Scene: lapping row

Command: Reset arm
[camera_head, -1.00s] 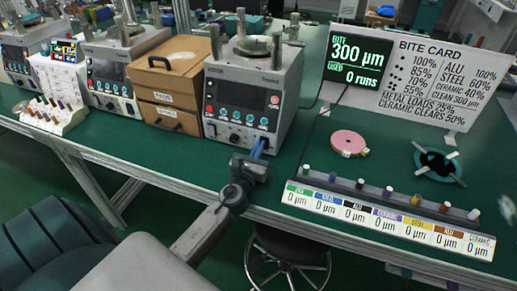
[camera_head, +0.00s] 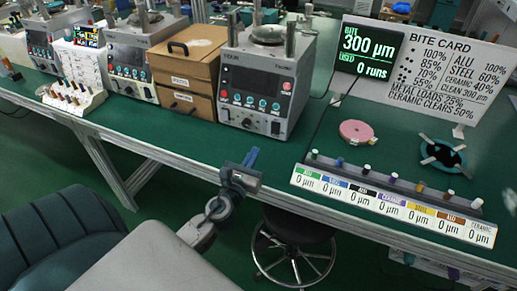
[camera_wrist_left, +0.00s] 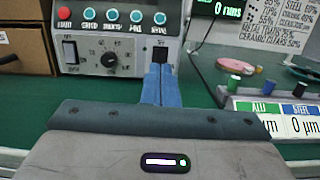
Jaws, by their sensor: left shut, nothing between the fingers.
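In the left wrist view the fingers (camera_wrist_left: 161,84) point at the machine's front panel, just below a black switch, with no visible contact. My right gripper does not show in either view.
A long rack (camera_head: 392,205) with several small pegs and labels lies at the bench's right front. A pink disc (camera_head: 356,131), a teal ring (camera_head: 443,154) and wooden drawers (camera_head: 187,72) stand on the bench. A stool (camera_head: 292,245) is below. Bare bench lies left of the rack.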

